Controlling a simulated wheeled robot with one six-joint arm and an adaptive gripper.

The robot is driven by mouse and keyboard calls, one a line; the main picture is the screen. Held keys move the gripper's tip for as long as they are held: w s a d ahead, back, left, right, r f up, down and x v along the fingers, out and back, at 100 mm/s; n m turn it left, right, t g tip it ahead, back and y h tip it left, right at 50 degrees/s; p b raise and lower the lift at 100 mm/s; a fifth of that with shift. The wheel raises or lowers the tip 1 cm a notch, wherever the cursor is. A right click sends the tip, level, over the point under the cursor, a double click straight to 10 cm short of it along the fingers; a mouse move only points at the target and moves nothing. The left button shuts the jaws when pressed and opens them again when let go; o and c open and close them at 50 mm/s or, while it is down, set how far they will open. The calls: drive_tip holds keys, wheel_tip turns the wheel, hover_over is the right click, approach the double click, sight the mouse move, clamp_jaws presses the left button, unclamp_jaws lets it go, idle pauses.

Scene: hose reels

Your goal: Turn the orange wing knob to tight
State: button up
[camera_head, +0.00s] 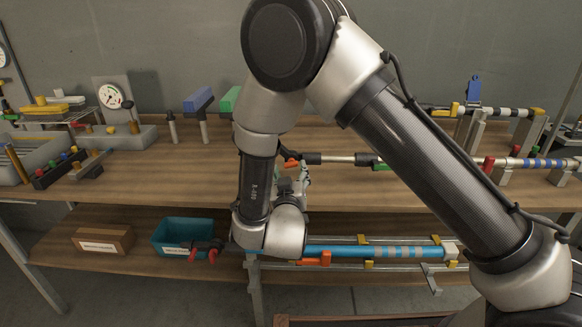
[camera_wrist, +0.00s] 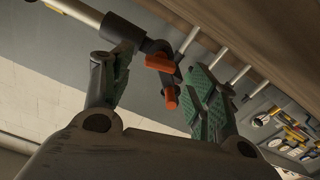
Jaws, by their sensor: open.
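In the wrist view an orange wing knob (camera_wrist: 160,63) sits on a black fitting (camera_wrist: 122,29) at the end of a metal pipe; a second orange piece (camera_wrist: 171,97) shows just below it. My gripper (camera_wrist: 157,84) is open, with one green-padded finger on each side of the orange parts. I cannot tell whether either finger touches them. In the head view the orange knob (camera_head: 290,163) shows small beside the black fitting, partly hidden by my arm. My gripper (camera_head: 302,177) is close below it, mostly covered by my wrist.
The upper bench (camera_head: 350,205) carries gauges and blocks at the left and pipes on stands at the right. On the lower shelf are a teal bin (camera_head: 184,223), a wooden box (camera_head: 103,240) and a blue pipe (camera_head: 340,251) with another orange handle (camera_head: 313,260).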

sight(291, 167)
drive_tip(key=shift+w, duration=1.8)
drive_tip(key=shift+c, duration=0.4)
drive_tip(key=shift+d, duration=0.1)
drive_tip(key=c, duration=0.9)
drive_tip(key=shift+c, duration=0.2)
